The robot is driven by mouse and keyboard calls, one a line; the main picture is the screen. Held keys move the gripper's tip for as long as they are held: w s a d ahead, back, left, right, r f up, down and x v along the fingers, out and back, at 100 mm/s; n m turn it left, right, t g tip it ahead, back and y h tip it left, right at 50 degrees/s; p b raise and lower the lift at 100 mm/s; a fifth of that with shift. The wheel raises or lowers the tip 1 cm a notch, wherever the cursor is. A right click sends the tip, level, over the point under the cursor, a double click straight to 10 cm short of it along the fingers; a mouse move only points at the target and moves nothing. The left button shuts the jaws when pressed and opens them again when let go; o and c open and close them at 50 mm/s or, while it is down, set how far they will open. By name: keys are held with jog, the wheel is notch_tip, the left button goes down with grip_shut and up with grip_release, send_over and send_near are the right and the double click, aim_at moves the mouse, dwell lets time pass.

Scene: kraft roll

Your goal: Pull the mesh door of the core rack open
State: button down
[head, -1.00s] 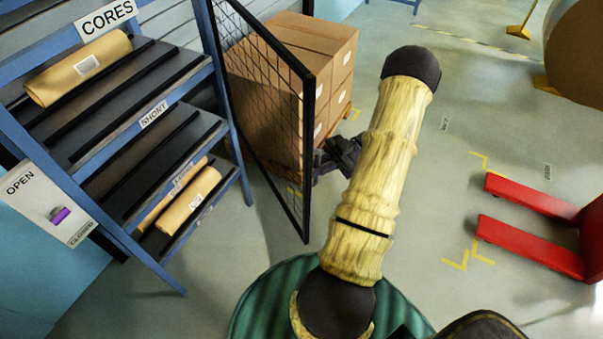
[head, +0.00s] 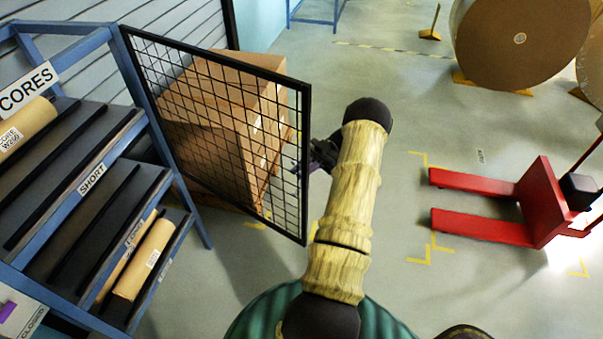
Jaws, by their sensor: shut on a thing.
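The blue core rack (head: 150,130) stands at the left of the head view, with its sloped shelves uncovered. Its black-framed mesh door (head: 215,110) stands swung out from the rack's far post, well away from the shelves. My gripper (head: 306,163) is at the door's free edge and shut on it, partly hidden behind my arm. The exact grip point on the edge is too dark and small to make out. Short tan cores (head: 143,262) lie on the lower shelf, and another core (head: 27,127) lies on the upper shelf.
Stacked cardboard boxes (head: 230,68) stand behind the mesh door. A red pallet jack (head: 535,205) stands at the right. Large kraft rolls (head: 519,45) are at the back right. The grey floor between my arm and the pallet jack is clear.

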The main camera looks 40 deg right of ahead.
jog(key=shift+d, duration=0.1)
jog(key=c, duration=1.6)
grip_release()
jog(key=shift+o, duration=0.2)
